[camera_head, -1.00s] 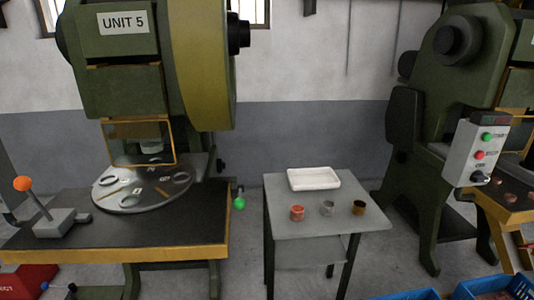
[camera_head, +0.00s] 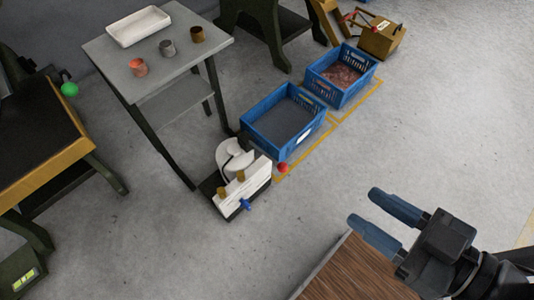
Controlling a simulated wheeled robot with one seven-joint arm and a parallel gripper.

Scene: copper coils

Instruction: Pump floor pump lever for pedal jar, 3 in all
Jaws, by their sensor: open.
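A low pump-like unit (camera_head: 240,188) stands on the floor left of centre. It has a white block, brass-coloured fittings, a blue knob (camera_head: 246,204) at the front and a round white part behind. A red ball (camera_head: 282,168) shows at its right side; I cannot tell whether it is the end of the pump lever. I cannot tell which part is the pedal jar. My gripper (camera_head: 362,206) is at the right, open and empty, its two dark blue-grey fingers pointing left. It is well apart from the unit, to its lower right in the picture.
An empty-looking blue crate (camera_head: 272,131) and a blue crate with copper-coloured pieces (camera_head: 322,82) stand behind the unit. A grey table (camera_head: 190,55) with a white tray (camera_head: 138,26) and three small cups is upper left. A wooden surface (camera_head: 345,275) lies below my gripper. Floor between is clear.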

